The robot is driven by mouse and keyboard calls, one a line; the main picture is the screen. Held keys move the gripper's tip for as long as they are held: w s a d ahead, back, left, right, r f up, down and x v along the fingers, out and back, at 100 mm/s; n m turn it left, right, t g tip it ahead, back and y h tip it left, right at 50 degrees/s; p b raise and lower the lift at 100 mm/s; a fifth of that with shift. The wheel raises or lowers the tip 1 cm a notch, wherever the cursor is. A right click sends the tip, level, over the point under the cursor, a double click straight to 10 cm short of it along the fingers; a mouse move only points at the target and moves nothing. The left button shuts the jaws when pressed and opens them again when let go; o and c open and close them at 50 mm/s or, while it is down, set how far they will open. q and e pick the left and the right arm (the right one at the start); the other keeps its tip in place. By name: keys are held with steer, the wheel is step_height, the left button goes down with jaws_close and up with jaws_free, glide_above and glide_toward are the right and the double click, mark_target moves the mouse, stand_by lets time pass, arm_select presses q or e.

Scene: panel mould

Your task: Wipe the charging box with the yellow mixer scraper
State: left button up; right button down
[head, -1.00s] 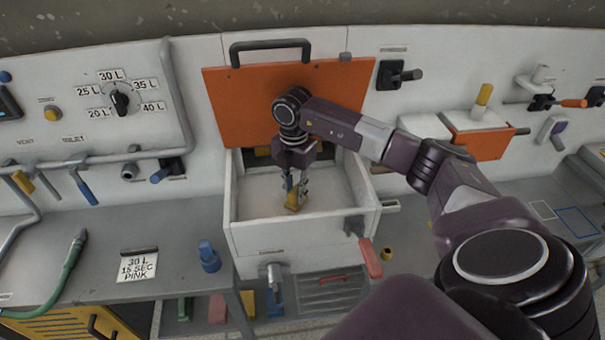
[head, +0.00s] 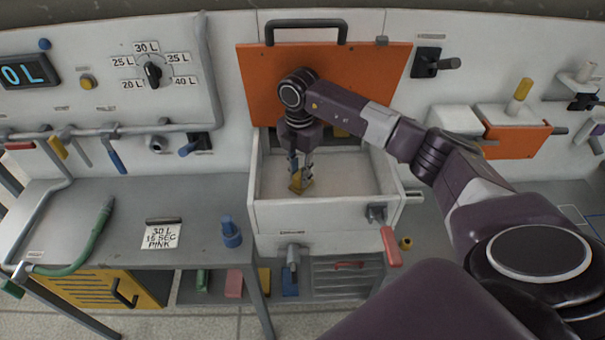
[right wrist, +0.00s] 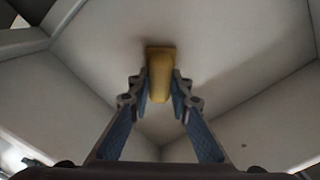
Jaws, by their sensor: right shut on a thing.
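The charging box (head: 326,218) is a white open-topped box under a raised orange lid (head: 262,98). My right gripper (head: 301,176) reaches down into the box and is shut on the yellow scraper (head: 296,186). In the right wrist view the scraper (right wrist: 160,72) sits between the two fingertips (right wrist: 160,90), with the white walls and floor of the box around it. The scraper is low over the box floor; I cannot tell whether it touches. My left gripper is not in view.
A red-handled lever (head: 390,245) sticks out at the box's front right. A grey bench (head: 110,215) on the left carries a note card (head: 162,236) and a blue fitting (head: 231,232). Pipes and a dial (head: 152,72) are on the wall.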

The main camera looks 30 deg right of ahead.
steer(key=shift+r, duration=0.1)
steer(key=shift+r+p, duration=2.2)
steer(key=shift+r, duration=0.75)
steer(key=shift+r+p, duration=1.1)
steer(key=shift+r, duration=0.5)
steer(key=shift+f, duration=0.1)
steer(key=shift+a, duration=0.1)
